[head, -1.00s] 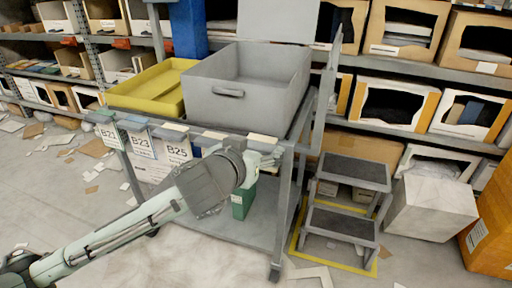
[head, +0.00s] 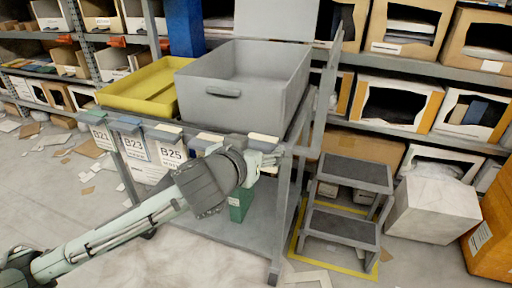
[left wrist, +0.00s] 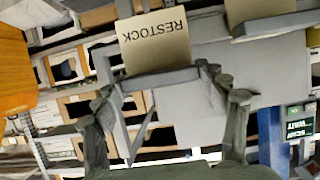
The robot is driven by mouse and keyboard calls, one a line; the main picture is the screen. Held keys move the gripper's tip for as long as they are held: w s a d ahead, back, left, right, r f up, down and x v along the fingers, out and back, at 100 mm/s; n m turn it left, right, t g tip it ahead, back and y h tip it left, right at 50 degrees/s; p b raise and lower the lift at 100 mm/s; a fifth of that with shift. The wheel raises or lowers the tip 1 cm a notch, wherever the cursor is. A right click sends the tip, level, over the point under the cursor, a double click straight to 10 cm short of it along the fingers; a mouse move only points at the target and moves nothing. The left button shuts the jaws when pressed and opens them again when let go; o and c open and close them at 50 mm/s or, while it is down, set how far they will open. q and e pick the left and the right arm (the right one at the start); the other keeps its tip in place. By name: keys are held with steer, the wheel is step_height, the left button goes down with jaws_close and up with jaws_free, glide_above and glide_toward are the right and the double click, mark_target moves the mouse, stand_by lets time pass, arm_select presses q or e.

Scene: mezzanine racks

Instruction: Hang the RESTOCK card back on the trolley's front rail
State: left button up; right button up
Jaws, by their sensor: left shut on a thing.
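The RESTOCK card (left wrist: 155,42) is tan with a grey clip bar along one edge. It reads upside down in the left wrist view. My left gripper (left wrist: 160,82) is shut on it at the grey bar, between the two fingertips. In the head view my left gripper (head: 262,161) is at the right end of the trolley's front rail (head: 190,128). Only the card's pale top edge shows there, above the fingers. Whether its clip touches the rail cannot be told. My right gripper is in neither view.
Cards B21 (head: 101,136), B23 (head: 134,146) and B25 (head: 171,155) hang along the rail's left part. A grey bin (head: 212,103) and yellow tray (head: 128,101) stand on the trolley. A green box (head: 240,204) is below. Step stool (head: 340,222) at right; paper scraps litter the floor.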

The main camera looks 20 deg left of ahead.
arm_select(q)
steer(key=shift+w, duration=0.1)
stand_by(0.3)
steer(key=shift+w+p, duration=0.25)
steer(key=shift+p, duration=0.05)
stand_by(0.4)
steer(key=shift+r+p, duration=0.1)
steer(key=shift+p, duration=0.2)
steer(key=shift+f, duration=0.2)
stand_by(0.3)
steer(key=shift+f+b, duration=0.9)
steer(key=shift+f, duration=0.3)
steer(key=shift+f, duration=0.1)
